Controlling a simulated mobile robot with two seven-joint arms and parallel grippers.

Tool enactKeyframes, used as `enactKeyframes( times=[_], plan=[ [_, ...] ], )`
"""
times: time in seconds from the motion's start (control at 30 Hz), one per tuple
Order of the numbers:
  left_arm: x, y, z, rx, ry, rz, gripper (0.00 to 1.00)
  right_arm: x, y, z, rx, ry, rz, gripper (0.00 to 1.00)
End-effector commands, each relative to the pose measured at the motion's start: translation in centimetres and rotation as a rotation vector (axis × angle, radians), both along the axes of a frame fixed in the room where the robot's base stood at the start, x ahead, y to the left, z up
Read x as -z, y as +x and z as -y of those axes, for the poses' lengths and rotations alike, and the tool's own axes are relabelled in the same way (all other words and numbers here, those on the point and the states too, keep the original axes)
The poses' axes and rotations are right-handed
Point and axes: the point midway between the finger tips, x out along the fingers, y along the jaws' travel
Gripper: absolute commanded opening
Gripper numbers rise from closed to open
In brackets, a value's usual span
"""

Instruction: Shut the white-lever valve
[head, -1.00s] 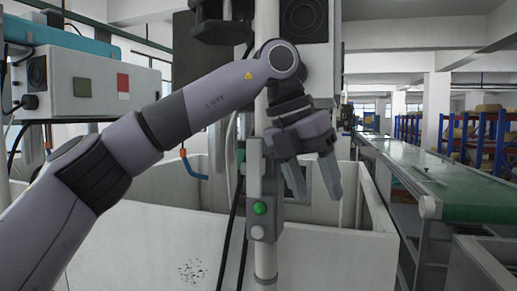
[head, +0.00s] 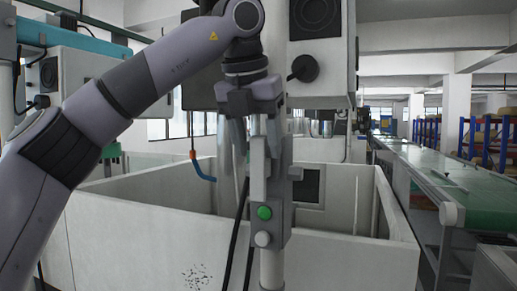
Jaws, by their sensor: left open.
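My left gripper (head: 257,148) hangs in the upper middle of the head view, fingers pointing down and apart, with nothing seen between them. It is in front of or just above a grey control box on an upright post (head: 271,262); the depth gap is hard to judge. The box has a green button (head: 264,213) and a white button (head: 263,239). A pale upright bar (head: 258,172) shows on its left side, below the fingers. I cannot tell whether this bar is the white lever; no valve is clearly recognizable. My right gripper is out of view.
A white-walled tank (head: 150,235) fills the lower middle, open at the top. A blue pipe end (head: 203,175) hangs over it. A box with a black knob (head: 303,68) is close right of my wrist. A green conveyor (head: 455,185) runs along the right.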

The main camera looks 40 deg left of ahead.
Motion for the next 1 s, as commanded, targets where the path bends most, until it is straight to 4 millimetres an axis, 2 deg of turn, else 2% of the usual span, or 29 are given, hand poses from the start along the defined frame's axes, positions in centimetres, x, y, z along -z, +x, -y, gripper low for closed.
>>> enactKeyframes(
  times=[0.1, 0.37, 0.53, 0.77, 1.0],
  plan=[
    [0.7, 0.3, -0.1, 0.000, -0.001, 0.000, 0.55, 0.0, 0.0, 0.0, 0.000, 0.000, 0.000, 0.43],
    [0.9, 0.3, -0.1, 0.000, -0.001, 0.000, 0.55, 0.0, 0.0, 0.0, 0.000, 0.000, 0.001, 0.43],
    [0.8, 0.3, -0.1, 0.000, -0.001, 0.000, 0.04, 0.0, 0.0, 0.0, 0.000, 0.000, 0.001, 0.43],
    [0.8, 0.3, 0.0, 0.001, 0.008, -0.003, 0.04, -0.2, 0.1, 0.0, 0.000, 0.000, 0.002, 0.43],
    [0.6, 0.4, 0.4, 0.002, 0.088, -0.023, 0.04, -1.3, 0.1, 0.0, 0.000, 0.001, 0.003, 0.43]
  ],
)
